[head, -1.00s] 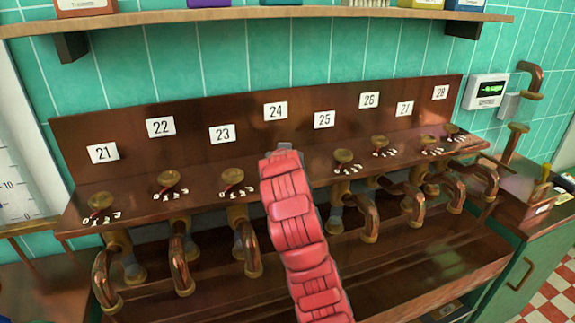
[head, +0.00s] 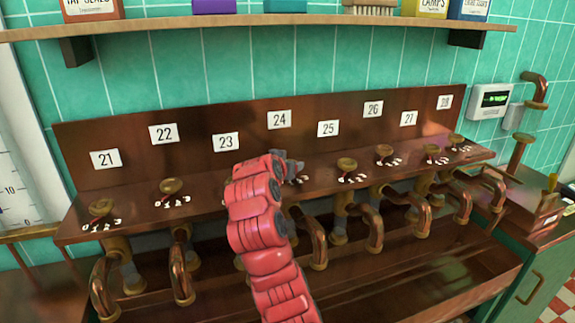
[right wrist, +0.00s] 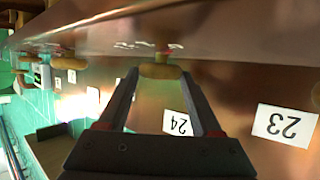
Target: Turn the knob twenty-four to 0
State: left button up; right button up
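The number plate 24 (head: 279,119) is on the wooden back panel. The knob below it is hidden behind my right gripper (head: 294,166) in the head view; only part of its white scale shows beside the gripper. In the right wrist view the brass knob (right wrist: 161,72) lies between the tips of my right gripper (right wrist: 161,77), with one dark finger on each side. I cannot tell whether the fingers press on it. Plate 24 also shows there upside down (right wrist: 177,122). The knob's setting is not readable. My left gripper is out of view.
Knob 22 (head: 171,187) and knob 25 (head: 346,164) stand on the same copper ledge to either side. Bent copper pipes (head: 368,228) hang below it. A shelf (head: 270,20) with boxes runs above. A small display (head: 489,99) is on the tiled wall at right.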

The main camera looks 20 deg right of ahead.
jog(key=o, duration=0.5)
jog(key=shift+c, duration=0.2)
jog(key=b+v, duration=0.2)
jog(key=v, duration=1.5)
jog(key=shift+s, duration=0.2)
jog(key=shift+r, duration=0.1)
jog(key=shift+a, duration=0.1)
